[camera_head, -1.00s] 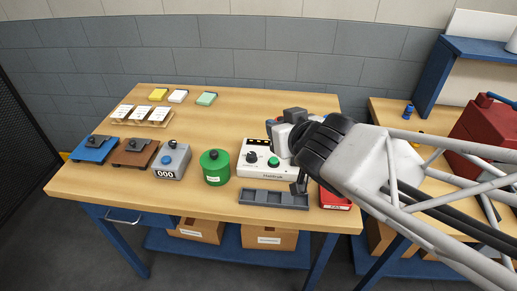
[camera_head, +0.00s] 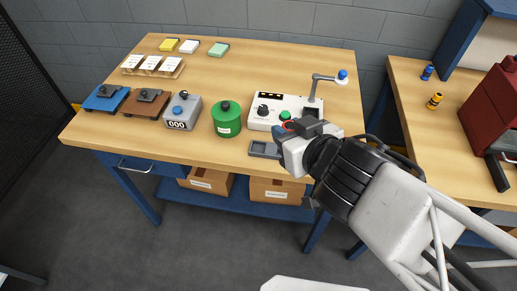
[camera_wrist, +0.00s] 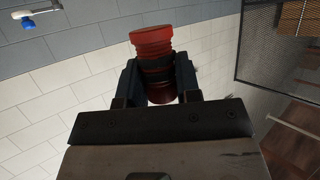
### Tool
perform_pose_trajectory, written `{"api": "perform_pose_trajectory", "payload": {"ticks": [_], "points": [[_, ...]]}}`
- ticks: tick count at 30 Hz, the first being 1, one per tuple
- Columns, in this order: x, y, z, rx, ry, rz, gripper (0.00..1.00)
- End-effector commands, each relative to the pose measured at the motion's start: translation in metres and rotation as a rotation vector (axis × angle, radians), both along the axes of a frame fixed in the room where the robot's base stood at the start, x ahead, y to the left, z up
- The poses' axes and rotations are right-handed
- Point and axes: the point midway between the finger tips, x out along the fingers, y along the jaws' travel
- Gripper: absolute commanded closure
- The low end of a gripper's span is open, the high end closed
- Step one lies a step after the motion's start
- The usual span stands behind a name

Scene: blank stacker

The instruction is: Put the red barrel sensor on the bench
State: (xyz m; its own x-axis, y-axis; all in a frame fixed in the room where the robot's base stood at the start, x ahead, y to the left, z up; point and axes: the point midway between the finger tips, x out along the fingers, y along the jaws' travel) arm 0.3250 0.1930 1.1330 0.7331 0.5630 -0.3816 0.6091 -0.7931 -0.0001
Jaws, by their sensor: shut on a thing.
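The red barrel sensor (camera_wrist: 152,42) has ribbed red ends and a dark middle band. My gripper (camera_wrist: 158,78) is shut on it, one finger on each side, in the wrist view. In the head view my gripper (camera_head: 284,146) is over the front right of the wooden bench (camera_head: 230,80), in front of the white tester (camera_head: 262,112). A little red (camera_head: 289,126) shows beside the gripper there. The rest of the sensor is hidden by my gripper and wrist. I cannot tell its height above the bench.
A grey tray (camera_head: 262,150) at the front edge is partly covered by my gripper. A green canister (camera_head: 227,119) and a grey counter box (camera_head: 182,112) stand left. A jointed stand with a blue tip (camera_head: 342,74) rises behind.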

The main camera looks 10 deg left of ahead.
Motion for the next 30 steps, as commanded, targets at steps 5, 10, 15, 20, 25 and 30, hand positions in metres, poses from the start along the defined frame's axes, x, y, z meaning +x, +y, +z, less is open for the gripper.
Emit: {"api": "perform_pose_trajectory", "payload": {"ticks": [5, 10, 15, 20, 25, 30], "points": [[0.001, 0.000, -0.010, 0.000, 0.004, -0.001, 0.94], [0.001, 0.000, -0.018, 0.000, 0.003, -0.001, 0.94], [0.001, 0.000, -0.028, -0.001, 0.002, -0.001, 0.94], [0.001, 0.000, -0.051, -0.001, 0.004, -0.002, 0.94], [0.001, 0.000, -0.091, -0.002, 0.007, -0.002, 0.94], [0.001, 0.000, -0.132, -0.002, 0.007, -0.002, 0.94]]}}
